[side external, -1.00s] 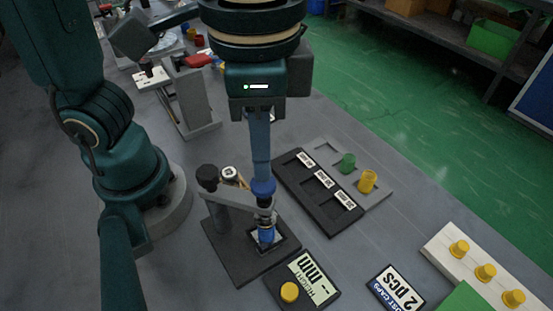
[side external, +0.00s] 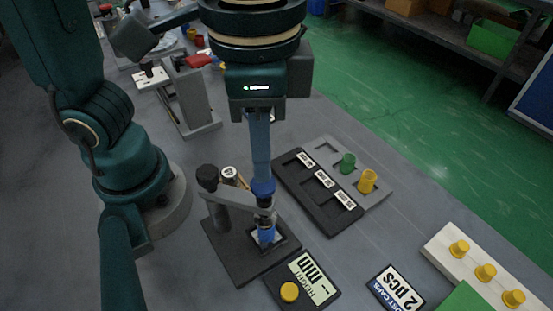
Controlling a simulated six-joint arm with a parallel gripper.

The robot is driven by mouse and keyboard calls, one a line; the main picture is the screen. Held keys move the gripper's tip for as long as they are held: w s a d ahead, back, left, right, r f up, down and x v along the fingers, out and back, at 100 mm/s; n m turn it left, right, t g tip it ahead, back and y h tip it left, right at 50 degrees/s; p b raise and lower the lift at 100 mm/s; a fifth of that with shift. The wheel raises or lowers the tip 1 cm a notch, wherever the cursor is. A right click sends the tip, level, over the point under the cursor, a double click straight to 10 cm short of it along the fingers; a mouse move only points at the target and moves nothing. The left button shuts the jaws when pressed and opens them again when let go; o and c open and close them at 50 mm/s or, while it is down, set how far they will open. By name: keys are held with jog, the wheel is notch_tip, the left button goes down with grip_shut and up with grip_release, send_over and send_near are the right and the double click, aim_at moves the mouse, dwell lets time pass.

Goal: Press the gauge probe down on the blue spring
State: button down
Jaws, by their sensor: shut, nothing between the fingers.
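The gauge stand has a dark base plate (side external: 228,252) and a grey arm that carries the probe (side external: 264,204), topped with a blue knob. The blue spring (side external: 266,236) stands on a small pale plate under the probe. My gripper (side external: 262,178) points straight down with its blue-grey fingers together, and its tips are at the probe's blue top. The fingers hide part of the probe, and I cannot tell how far the spring is squeezed. The height display (side external: 312,277) in front reads dashes and "mm", with a yellow button (side external: 290,291) beside it.
A black tray (side external: 318,190) with labelled slots lies right of the gauge, beside a grey tray with a green cap (side external: 348,163) and a yellow cap (side external: 367,181).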

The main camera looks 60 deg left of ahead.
jog(key=shift+f, duration=1.3)
dwell(0.5)
dwell(0.4)
jog(key=shift+r, duration=1.4)
jog(key=w+a+f+n+t, duration=0.1)
jog(key=a+n+t, duration=0.4)
jog(key=a, duration=0.8)
jog(key=shift+w+f+n+t, duration=0.3)
jog(key=shift+w+n, duration=0.2)
jog(key=shift+w, duration=0.15)
